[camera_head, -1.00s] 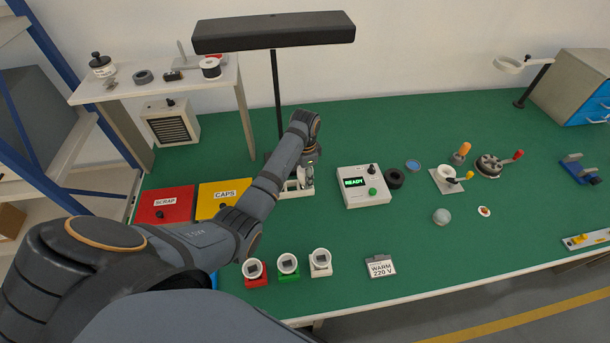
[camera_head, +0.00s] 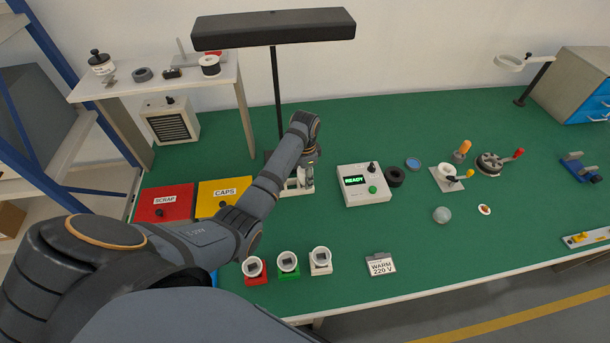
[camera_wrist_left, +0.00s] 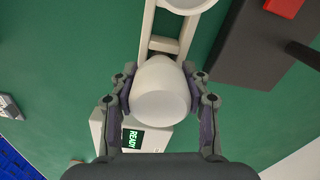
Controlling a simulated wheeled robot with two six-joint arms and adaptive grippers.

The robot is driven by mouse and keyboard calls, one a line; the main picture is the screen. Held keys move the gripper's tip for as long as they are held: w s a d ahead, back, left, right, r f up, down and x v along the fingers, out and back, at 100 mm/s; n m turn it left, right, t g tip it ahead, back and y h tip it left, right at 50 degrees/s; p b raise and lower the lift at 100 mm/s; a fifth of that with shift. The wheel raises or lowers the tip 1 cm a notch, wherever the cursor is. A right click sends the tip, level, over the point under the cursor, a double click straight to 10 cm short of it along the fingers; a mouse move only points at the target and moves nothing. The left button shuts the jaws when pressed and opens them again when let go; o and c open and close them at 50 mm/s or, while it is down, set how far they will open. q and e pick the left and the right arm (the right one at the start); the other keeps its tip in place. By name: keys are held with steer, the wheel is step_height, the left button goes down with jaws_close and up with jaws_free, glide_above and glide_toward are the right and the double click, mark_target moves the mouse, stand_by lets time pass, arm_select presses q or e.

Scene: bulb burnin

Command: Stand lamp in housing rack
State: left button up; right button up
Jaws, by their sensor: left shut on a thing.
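My left gripper (camera_wrist_left: 161,98) is shut on a white, rounded lamp (camera_wrist_left: 162,92), with one finger on each side of it in the left wrist view. Behind the lamp is a white rack-like frame (camera_wrist_left: 163,46) with a round opening; whether the lamp touches it I cannot tell. In the head view the left gripper (camera_head: 306,172) is low over the bench beside the tester, and the white rack (camera_head: 297,192) shows partly under it. The arm and gripper hide most of the lamp there. My right gripper is not in view.
A white box reading READY (camera_head: 364,186) stands just right of the gripper. Red, green and white sockets (camera_head: 288,264) stand in front. A lamp post (camera_head: 276,90) rises behind.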

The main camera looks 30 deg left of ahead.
arm_select(q)
steer(key=shift+f, duration=0.15)
steer(key=o, duration=1.2)
steer(key=shift+r, duration=3.75)
